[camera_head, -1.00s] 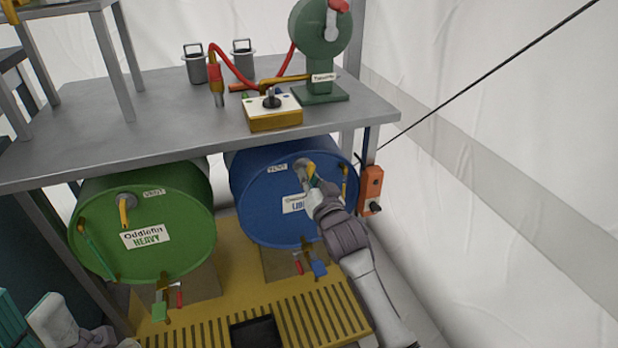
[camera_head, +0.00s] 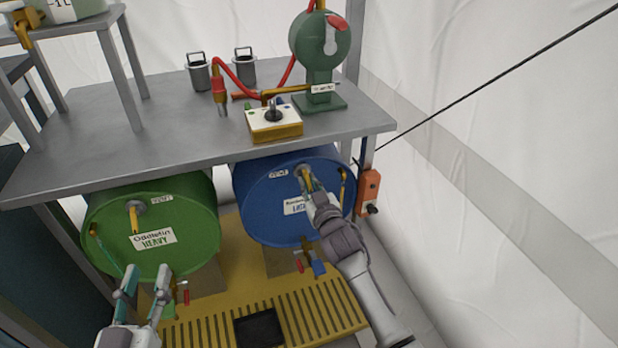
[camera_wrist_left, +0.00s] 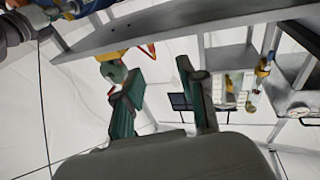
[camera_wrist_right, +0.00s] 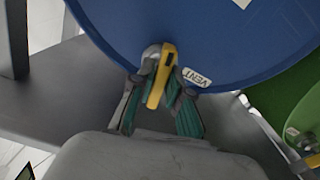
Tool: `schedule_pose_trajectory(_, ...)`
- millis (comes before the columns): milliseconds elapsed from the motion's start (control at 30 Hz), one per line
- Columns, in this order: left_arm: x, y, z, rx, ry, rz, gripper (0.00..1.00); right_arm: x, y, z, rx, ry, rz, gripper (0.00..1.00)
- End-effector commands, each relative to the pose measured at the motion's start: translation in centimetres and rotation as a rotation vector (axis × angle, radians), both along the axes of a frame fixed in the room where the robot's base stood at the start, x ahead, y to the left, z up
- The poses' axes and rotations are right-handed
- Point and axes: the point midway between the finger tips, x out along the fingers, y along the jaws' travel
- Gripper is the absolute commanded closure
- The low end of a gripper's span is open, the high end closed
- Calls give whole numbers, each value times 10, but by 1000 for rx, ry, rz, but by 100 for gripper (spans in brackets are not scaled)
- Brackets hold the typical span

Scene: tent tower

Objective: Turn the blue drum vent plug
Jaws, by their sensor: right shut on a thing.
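The blue drum (camera_head: 275,215) lies on its side under the grey workbench, its round face toward me. Its vent plug, with a yellow handle (camera_wrist_right: 160,78), is near the top of that face, beside a label reading VENT. My right gripper (camera_head: 310,185) is at the plug; in the right wrist view its fingers (camera_wrist_right: 158,100) are shut on the yellow handle from both sides. The fingers partly hide the plug in the head view. My left gripper (camera_head: 143,282) is open and empty in front of the green drum; its fingers also show in the left wrist view (camera_wrist_left: 160,90).
The green drum (camera_head: 185,220) lies left of the blue one, with its own yellow-handled plug. The workbench (camera_head: 150,150) runs close above both drums. An orange box (camera_head: 369,190) hangs right of the blue drum. A yellow grated platform (camera_head: 300,310) lies below.

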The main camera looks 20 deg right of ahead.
Motion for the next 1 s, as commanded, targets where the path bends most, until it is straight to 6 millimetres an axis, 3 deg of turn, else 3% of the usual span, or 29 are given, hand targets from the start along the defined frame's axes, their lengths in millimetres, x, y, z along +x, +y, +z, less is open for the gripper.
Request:
schedule_pose_trajectory(200, -6, 9, -47, 73, 286, 18, 60, -1, 0, 1, -205, -4, 0, 100)
schedule_pose_trajectory(400, -19, 17, -78, 117, 466, 29, 60, 0, 0, 0, -396, -10, 0, 100)
schedule_pose_trajectory(700, -34, 24, -102, 152, 615, 38, 60, 0, 0, -1, -682, -20, 1, 100)
schedule_pose_trajectory(1000, -40, 27, -109, 162, 661, 42, 60, -1, 0, -2, -950, -30, 3, 100)
